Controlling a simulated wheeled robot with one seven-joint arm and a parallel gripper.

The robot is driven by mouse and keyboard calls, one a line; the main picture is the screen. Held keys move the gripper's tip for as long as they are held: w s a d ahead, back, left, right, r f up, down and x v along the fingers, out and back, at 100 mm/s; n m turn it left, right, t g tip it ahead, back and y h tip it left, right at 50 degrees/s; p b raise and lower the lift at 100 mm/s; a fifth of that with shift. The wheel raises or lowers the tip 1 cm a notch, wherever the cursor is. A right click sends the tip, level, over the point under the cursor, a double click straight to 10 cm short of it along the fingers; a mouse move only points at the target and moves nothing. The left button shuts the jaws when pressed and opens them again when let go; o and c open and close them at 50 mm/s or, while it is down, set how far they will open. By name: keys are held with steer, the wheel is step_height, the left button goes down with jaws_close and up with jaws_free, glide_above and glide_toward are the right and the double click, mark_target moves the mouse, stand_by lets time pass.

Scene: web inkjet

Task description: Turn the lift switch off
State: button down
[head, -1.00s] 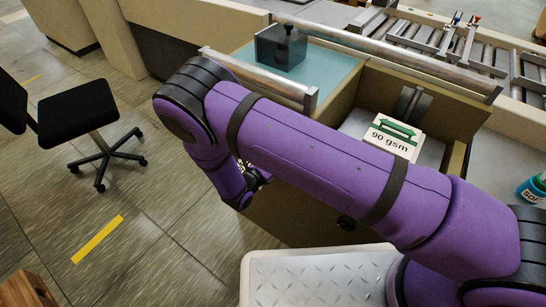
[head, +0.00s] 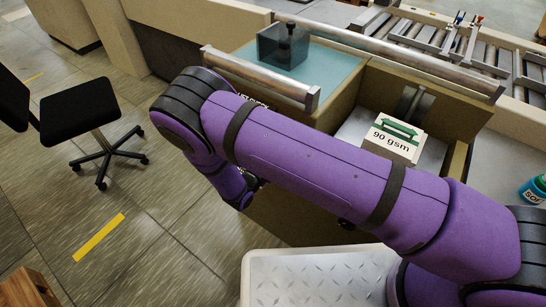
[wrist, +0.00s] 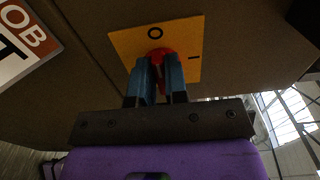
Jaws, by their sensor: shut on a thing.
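The lift switch shows in the wrist view as a red knob (wrist: 161,54) on a yellow-orange plate (wrist: 184,27). The plate bears an "O" mark at its top and an "I" mark at its right. My gripper (wrist: 160,65) is shut on the red knob, with a blue finger on each side. The fingers hide most of the knob, so I cannot tell which mark it points to. In the head view my purple arm hides the switch and the fingertips.
In the head view, a paper stack marked "90 gsm" (head: 395,136) lies in an open bay. A black chair (head: 80,112) stands at left on open floor. A white tray (head: 300,262) is in front.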

stand_by(0.5)
steer(key=c, duration=1.1)
jaws_free()
steer(key=shift+c, duration=0.2)
steer(key=v, duration=1.1)
